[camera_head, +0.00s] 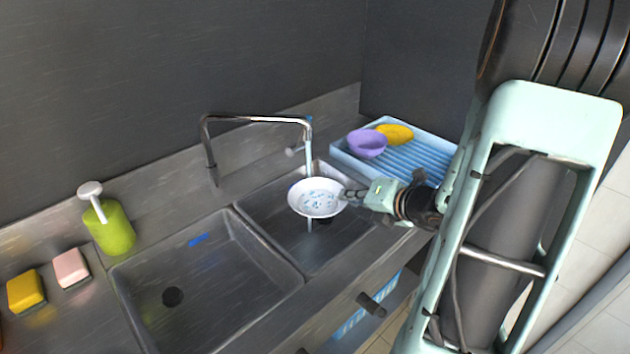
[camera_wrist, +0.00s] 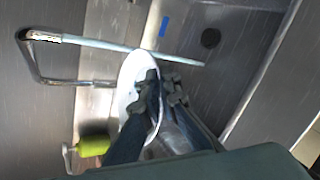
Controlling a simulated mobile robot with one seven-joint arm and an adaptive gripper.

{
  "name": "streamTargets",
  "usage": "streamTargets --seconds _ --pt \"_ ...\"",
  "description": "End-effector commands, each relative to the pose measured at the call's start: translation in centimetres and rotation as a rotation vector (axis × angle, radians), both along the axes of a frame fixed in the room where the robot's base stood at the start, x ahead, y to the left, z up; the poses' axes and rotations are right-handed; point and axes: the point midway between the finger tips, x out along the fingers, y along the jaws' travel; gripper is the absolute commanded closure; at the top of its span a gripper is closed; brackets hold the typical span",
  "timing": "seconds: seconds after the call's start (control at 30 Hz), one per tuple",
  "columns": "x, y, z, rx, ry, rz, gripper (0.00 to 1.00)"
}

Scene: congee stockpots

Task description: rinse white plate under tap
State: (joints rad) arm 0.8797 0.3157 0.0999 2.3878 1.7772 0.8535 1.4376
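The white plate (camera_head: 314,199) is held up over the right sink basin, with blue-white specks on its face. The metal tap (camera_head: 258,119) arches above it, and a pale blue stream (camera_head: 309,140) falls from the spout onto the plate; more stream shows below the plate. My gripper (camera_head: 350,195) is shut on the plate's right edge. In the wrist view the plate (camera_wrist: 128,85) appears tilted and partly hidden by my gripper's fingers (camera_wrist: 158,88). The stream (camera_wrist: 110,45) crosses that view from the tap (camera_wrist: 30,60) past the plate.
The left basin (camera_head: 205,275) is empty but for a blue strip. A green soap bottle (camera_head: 112,230), pink sponge (camera_head: 71,268) and yellow sponge (camera_head: 25,291) stand left. A light-blue rack (camera_head: 425,160) at right holds a purple bowl (camera_head: 367,143) and yellow bowl (camera_head: 396,133).

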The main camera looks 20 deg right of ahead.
Motion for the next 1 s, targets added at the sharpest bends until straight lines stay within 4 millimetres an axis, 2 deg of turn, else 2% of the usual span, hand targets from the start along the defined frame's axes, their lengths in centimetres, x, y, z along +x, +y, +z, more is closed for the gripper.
streamTargets --seconds 0.37,1.0 --pt "-0.1 0.0 0.3 0.0 0.0 0.0 1.0" --pt "-4.6 1.3 4.0 0.001 0.0 0.0 1.0"
